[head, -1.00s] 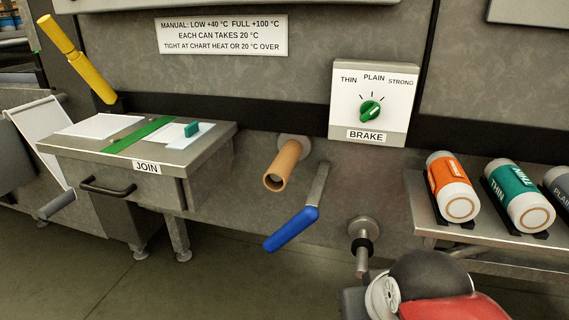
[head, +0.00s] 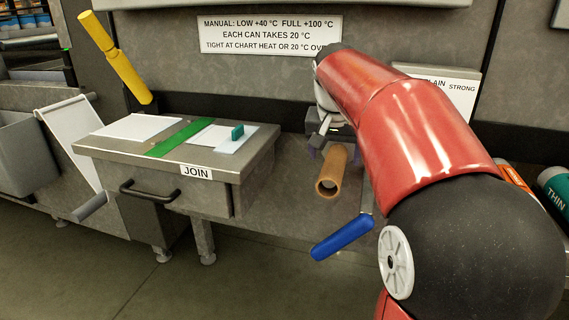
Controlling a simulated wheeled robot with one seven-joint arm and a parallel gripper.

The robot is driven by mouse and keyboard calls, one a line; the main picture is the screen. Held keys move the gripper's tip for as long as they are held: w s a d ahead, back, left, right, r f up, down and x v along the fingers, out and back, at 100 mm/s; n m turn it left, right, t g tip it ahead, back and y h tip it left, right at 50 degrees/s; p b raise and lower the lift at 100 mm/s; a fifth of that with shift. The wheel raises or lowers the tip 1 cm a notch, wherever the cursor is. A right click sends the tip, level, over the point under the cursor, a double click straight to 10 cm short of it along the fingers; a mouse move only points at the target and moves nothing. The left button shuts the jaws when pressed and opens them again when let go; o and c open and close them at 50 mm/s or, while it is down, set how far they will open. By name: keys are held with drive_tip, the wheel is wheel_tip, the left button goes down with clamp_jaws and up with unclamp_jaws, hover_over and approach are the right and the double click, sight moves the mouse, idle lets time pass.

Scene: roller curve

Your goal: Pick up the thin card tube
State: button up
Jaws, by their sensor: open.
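The gripper is open. Whether its fingers stand around the tube or touch it cannot be told from here.
A blue-handled lever (head: 342,237) hangs just below the tube. A metal JOIN table (head: 112,150) with a drawer handle stands to the left. A yellow lever (head: 115,58) rises behind it.

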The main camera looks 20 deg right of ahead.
sight(333, 163)
drive_tip(key=shift+w+d, duration=0.1)
drive_tip(key=shift+w, duration=0.45)
drive_tip(key=shift+w+f, duration=0.2)
drive_tip(key=shift+f, duration=0.1)
drive_tip(key=x, duration=0.7)
drive_tip(key=shift+w+d+r+b, duration=0.1)
drive_tip(key=shift+d+b, duration=0.1)
drive_tip(key=shift+b, duration=0.2)
drive_tip(key=shift+c, duration=0.3)
drive_tip(key=c, duration=1)
drive_tip(key=shift+r+p, duration=0.3)
